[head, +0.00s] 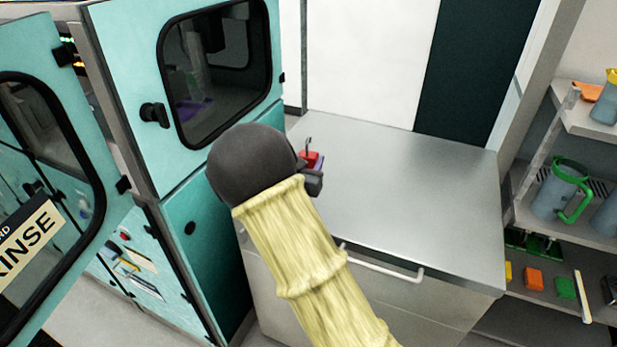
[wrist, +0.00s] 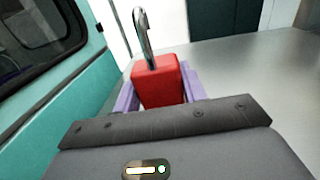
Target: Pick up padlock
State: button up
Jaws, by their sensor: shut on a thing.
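The padlock (wrist: 160,86) has a red body and a silver shackle that points up, open or raised on one side as far as I can see. In the wrist view it sits between the two purple fingers of my gripper (wrist: 158,92), which are shut on it. In the head view the padlock (head: 309,158) shows small beside the dark wrist, over the left part of the metal counter. My gripper is mostly hidden there behind the wrist. I cannot tell whether the padlock touches the counter.
The metal counter (head: 400,190) is otherwise bare. A teal cabinet (head: 135,70) with dark windows stands close on the left. Shelves on the right hold a grey jug with a green handle (head: 560,190) and several small coloured blocks. A drawer handle (head: 380,265) runs along the counter's front.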

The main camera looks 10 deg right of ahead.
notch_tip(320, 180, up, 2)
jog(key=shift+r, duration=0.2)
jog(key=shift+d, duration=0.1)
jog(key=shift+s, duration=0.1)
jog(key=shift+r, duration=0.1)
